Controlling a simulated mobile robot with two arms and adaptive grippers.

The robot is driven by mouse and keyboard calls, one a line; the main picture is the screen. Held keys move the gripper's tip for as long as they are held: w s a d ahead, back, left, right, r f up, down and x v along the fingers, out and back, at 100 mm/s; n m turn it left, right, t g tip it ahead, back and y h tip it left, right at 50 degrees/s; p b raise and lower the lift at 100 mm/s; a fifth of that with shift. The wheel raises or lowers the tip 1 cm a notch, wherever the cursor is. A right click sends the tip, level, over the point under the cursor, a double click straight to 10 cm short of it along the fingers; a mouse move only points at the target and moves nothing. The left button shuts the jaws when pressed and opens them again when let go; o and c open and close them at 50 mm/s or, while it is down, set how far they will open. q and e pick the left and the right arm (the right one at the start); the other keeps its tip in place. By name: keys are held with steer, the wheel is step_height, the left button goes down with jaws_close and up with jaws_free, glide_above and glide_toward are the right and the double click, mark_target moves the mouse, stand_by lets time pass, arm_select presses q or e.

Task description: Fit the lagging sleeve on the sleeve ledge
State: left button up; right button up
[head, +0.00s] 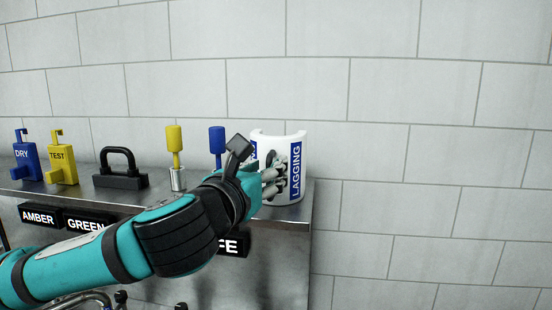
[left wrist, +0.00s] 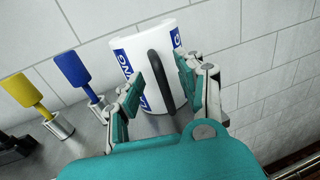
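The lagging sleeve (head: 297,172) is a white, open-topped half-round shell with blue LAGGING labels. It stands upright at the right end of a steel shelf (head: 285,235). In the left wrist view the sleeve (left wrist: 120,47) has a black upright handle (left wrist: 160,82). My left gripper (head: 274,178) is in front of the sleeve in the head view. In the left wrist view my left gripper (left wrist: 158,90) is open, with one finger on each side of the handle and gaps between. My right gripper is not in view. I cannot tell which surface is the sleeve ledge.
On the shelf are a blue DRY tag (head: 25,163), a yellow TEST tag (head: 62,163), a black padlock-like piece (head: 120,172), and a yellow-handled tool (head: 174,142) and blue-handled tool (head: 217,140) in metal cups. A tiled wall stands behind. Right of the shelf is free.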

arm_select(q)
steer(key=shift+x, duration=1.15)
steer(key=shift+s, duration=0.1)
steer(key=shift+c, duration=0.2)
steer(key=shift+c, duration=1.2)
jaws_close()
